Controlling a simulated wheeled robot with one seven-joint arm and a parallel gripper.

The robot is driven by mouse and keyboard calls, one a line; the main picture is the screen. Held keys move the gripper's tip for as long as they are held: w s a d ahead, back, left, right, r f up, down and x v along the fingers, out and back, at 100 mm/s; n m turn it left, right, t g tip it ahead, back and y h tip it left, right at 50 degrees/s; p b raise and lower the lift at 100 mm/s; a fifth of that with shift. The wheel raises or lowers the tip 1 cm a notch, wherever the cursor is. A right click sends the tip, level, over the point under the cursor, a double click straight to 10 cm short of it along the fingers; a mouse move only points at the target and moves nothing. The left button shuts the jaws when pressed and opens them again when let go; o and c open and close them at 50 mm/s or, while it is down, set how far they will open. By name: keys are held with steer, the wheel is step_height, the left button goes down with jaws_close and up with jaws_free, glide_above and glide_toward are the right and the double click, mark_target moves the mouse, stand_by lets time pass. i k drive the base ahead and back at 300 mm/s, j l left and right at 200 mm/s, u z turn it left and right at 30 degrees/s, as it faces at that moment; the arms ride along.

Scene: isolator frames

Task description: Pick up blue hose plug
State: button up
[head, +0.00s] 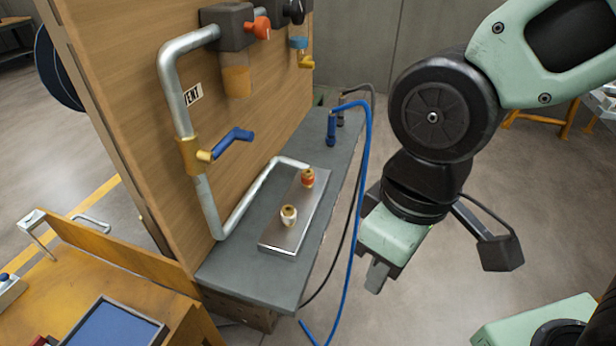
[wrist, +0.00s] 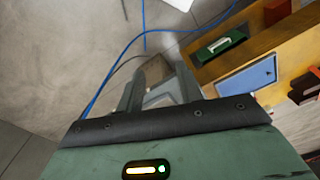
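The blue hose plug (head: 331,128) stands upright near the far end of the grey bench shelf, with a blue hose (head: 362,190) arching from its top and hanging over the shelf's right edge. My gripper (head: 376,280) is to the right of the shelf, pointing down, well apart from the plug and nearer the camera. In the wrist view the fingers of my gripper (wrist: 158,78) are spread with nothing held between them. The blue hose (wrist: 110,78) shows there beside the left finger, but I cannot make out the plug.
A metal plate (head: 292,222) with two brass fittings lies on the shelf (head: 240,267). A wooden panel (head: 130,80) with a pipe and blue-handled valve (head: 233,141) rises at left.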

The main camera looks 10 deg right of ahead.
mark_target(332, 117)
steer(key=i+l+u, duration=0.15)
steer(key=u, duration=0.25)
steer(key=l+u, duration=0.35)
steer(key=i+l, duration=0.05)
